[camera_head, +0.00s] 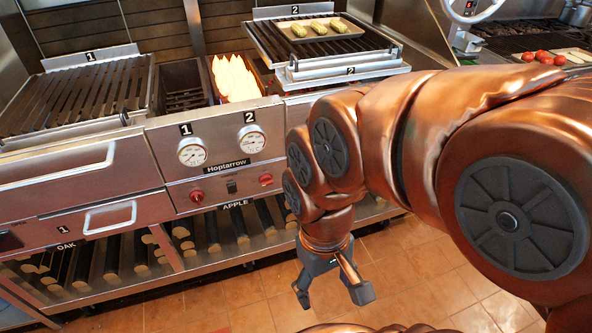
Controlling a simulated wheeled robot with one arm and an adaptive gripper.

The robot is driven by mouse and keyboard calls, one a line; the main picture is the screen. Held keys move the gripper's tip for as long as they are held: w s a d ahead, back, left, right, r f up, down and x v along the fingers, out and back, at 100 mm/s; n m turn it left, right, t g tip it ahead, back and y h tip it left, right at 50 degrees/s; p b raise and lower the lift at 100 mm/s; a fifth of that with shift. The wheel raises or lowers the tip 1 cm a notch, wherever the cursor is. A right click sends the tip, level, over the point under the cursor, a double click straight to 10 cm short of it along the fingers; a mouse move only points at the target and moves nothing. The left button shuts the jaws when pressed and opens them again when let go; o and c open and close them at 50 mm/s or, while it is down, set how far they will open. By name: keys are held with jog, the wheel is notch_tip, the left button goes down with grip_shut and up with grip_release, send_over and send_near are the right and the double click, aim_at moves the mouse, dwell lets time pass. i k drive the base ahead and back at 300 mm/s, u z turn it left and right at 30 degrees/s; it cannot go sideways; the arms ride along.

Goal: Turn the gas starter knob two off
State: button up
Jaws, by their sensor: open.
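The gas starter knob two (266,180) is the red knob on the right of the grill's front panel, below the gauge marked 2 (252,139). A second red knob (196,196) sits to the left, below the gauge marked 1 (192,151), with a dark switch (231,187) between the knobs. Orange-white flames (235,79) burn in the opening above the panel. My gripper (333,296) points down over the tiled floor, to the right of and below knob two, apart from it. Its fingers are spread and empty. I cannot tell the knob's exact angle.
Grate one (75,95) is at left; grate two holds a tray (345,31) of corn. Log shelves labelled OAK and APPLE (235,204) run below the panel. My arm covers the right side. Tomatoes (543,56) lie at the far right.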

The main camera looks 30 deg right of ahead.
aim_at(265, 179)
jog(key=u, duration=2.45)
jog(key=i, duration=0.75)
jog(key=z, duration=2.1)
